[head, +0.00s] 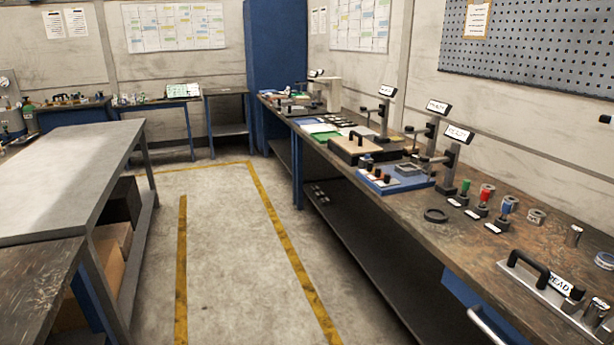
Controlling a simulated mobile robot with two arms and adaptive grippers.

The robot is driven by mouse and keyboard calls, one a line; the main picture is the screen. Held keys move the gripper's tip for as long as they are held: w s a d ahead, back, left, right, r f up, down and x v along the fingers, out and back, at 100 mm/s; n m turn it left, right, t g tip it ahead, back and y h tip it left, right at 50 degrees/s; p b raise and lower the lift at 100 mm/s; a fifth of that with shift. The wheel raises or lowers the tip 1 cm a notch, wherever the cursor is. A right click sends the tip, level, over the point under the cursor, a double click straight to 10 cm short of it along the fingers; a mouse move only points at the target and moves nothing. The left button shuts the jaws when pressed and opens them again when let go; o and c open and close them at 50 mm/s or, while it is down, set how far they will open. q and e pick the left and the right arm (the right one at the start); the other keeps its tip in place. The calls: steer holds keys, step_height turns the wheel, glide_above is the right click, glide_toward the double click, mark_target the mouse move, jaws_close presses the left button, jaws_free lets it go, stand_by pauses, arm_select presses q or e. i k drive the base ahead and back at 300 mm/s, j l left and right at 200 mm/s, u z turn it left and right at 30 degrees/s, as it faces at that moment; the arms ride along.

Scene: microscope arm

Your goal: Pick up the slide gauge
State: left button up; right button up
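I cannot tell for sure which thing is the slide gauge. A flat metal bar (545,294) with a black arched handle and metal knobs lies at the front right of the right-hand workbench (480,250). A white label (561,283) on it seems to end in "EAD". A blue fixture (395,180) with a grey plate and black knobs sits further back on that bench. A black box with a tan top and handle (362,146) is beyond it. Neither of my grippers is in view.
A black ring (436,215) lies near the bench's front edge. Green, red and blue-topped pieces (484,198) stand behind it, near labelled upright stands (450,160). A grey table (70,165) stands at left. The floor aisle (230,240) between yellow lines is clear.

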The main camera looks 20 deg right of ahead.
mark_target(539, 289)
steer(key=i+z, duration=0.3)
steer(key=i+j+z, duration=0.35)
steer(key=z, duration=0.3)
steer(key=j+z, duration=0.25)
steer(key=z, duration=0.2)
steer(key=i+j+z, duration=0.1)
steer(key=z, duration=0.3)
steer(key=j+z, duration=0.3)
steer(key=z, duration=0.15)
steer(key=j+z, duration=0.2)
steer(key=z, duration=0.2)
steer(key=k+j+z, duration=0.1)
steer(key=z, duration=0.3)
steer(key=i+j, duration=0.15)
steer(key=i, duration=0.4)
steer(key=i+j, duration=0.1)
steer(key=i, duration=0.45)
steer(key=i+j, duration=0.15)
steer(key=i, duration=0.4)
